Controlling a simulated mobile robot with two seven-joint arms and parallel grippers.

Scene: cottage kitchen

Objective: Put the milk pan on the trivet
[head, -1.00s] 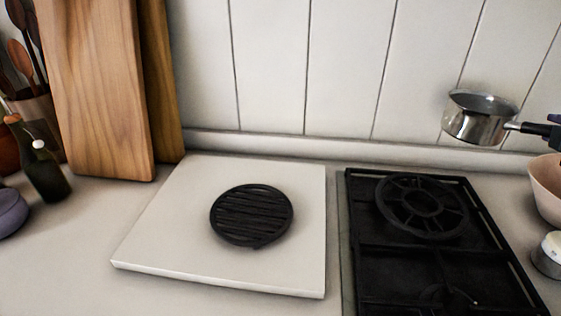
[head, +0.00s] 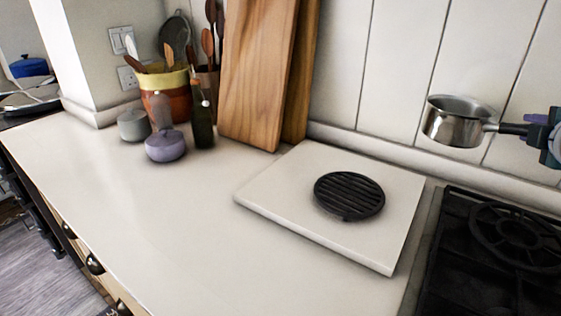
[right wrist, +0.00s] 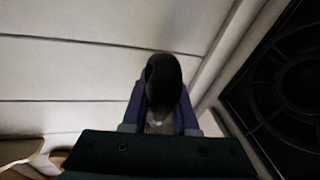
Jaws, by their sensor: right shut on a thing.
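The milk pan (head: 455,123) is a small shiny steel pan with a dark handle, held level in the air above the back of the hob. My right gripper (head: 541,134) is shut on its handle at the right edge of the head view. In the right wrist view the dark handle end (right wrist: 163,85) sits between the fingers; the pan's bowl is hidden there. The trivet (head: 349,195) is a round black slatted disc lying flat on a pale square board (head: 290,214), left of and below the pan. My left gripper is not in view.
A black gas hob (head: 480,270) lies right of the board. Tall wooden boards (head: 258,75) lean on the wall behind. A dark bottle (head: 202,122), a lilac pot (head: 166,146) and a utensil crock (head: 165,95) stand at the back left. The counter in front is clear.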

